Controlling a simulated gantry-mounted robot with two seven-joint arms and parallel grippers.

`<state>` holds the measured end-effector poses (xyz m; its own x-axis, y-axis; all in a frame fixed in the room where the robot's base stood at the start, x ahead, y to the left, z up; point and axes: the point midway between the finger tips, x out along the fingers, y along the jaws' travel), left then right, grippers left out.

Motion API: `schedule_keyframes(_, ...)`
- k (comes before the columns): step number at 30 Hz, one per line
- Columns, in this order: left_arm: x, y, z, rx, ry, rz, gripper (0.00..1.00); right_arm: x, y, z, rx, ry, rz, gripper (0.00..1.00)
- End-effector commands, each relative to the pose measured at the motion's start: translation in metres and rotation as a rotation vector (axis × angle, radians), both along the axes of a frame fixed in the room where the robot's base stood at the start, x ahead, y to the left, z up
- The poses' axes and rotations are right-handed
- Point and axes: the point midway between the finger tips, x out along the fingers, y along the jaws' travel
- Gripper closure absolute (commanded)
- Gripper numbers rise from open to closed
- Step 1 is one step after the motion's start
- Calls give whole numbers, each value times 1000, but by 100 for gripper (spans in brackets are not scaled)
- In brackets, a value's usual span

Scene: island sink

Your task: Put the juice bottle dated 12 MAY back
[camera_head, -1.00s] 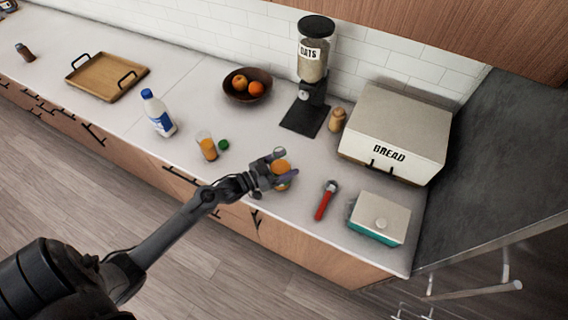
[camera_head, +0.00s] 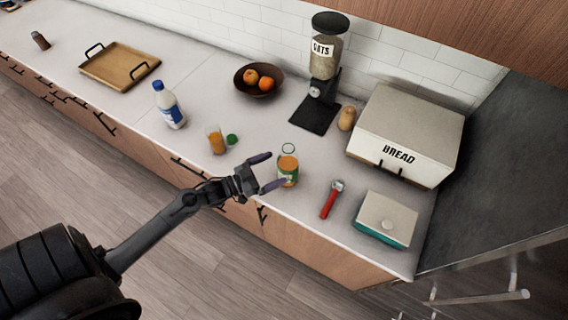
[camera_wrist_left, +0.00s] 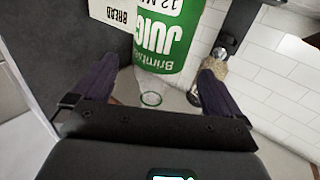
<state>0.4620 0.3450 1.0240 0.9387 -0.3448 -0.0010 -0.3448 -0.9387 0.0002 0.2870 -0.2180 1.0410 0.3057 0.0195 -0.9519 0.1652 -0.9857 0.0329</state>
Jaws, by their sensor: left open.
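A juice bottle (camera_head: 288,167) with orange juice and a green label stands upright on the counter near its front edge. Its clear neck is uncapped. In the left wrist view the green label (camera_wrist_left: 165,45) reads "JUICE" upside down, with part of a "12 M..." date above, cut off by the frame edge. My left gripper (camera_head: 272,171) is open and empty, just left of the bottle, fingers pointing at it. The wrist view shows the bottle beyond the open fingers (camera_wrist_left: 155,85). A green cap (camera_head: 232,139) lies beside a glass of orange juice (camera_head: 216,140). My right gripper is not in view.
A red-handled tool (camera_head: 329,203) and a teal box with a pale lid (camera_head: 386,218) lie right of the bottle. Behind are the bread box (camera_head: 405,135), oats dispenser (camera_head: 322,75) and fruit bowl (camera_head: 259,82). A milk bottle (camera_head: 170,106) and wooden tray (camera_head: 119,68) stand left.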

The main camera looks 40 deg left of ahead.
Motion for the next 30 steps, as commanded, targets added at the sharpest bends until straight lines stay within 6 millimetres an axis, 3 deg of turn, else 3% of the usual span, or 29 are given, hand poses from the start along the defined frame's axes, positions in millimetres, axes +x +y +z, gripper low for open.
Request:
schedule_keyframes(6,-30,10,-1,-1,3,0,0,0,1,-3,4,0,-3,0)
schedule_keyframes(14,-38,4,-5,35,57,25,0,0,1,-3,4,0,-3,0)
schedule_keyframes(23,-40,-46,-24,204,394,158,0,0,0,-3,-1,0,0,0)
schedule_keyframes(30,-86,-86,-19,309,774,231,0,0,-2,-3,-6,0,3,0)
